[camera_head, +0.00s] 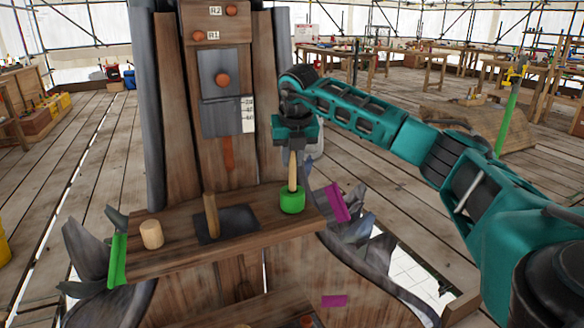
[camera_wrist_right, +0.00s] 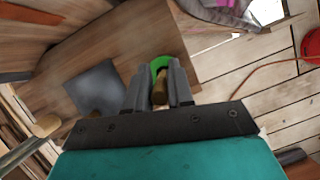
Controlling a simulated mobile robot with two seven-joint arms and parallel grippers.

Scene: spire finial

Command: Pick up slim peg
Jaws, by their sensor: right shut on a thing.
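A slim wooden peg (camera_head: 292,172) stands upright at the right end of the wooden shelf, its lower end at a round green holder (camera_head: 292,201). My right gripper (camera_head: 293,146) points down from above and is shut on the upper part of this peg. In the right wrist view the peg (camera_wrist_right: 160,88) shows between the two fingers, with the green holder (camera_wrist_right: 158,64) beyond it. I cannot tell whether the peg has lifted inside the holder. My left gripper is not in view.
A brown peg (camera_head: 211,216) stands by a dark plate (camera_head: 238,222) mid-shelf. A short thick peg (camera_head: 151,234) stands at the left. The tall wooden spire (camera_head: 170,110) rises behind the shelf (camera_head: 180,255). Jagged grey leaves (camera_head: 375,255) and a magenta strip (camera_head: 336,203) flank the right end.

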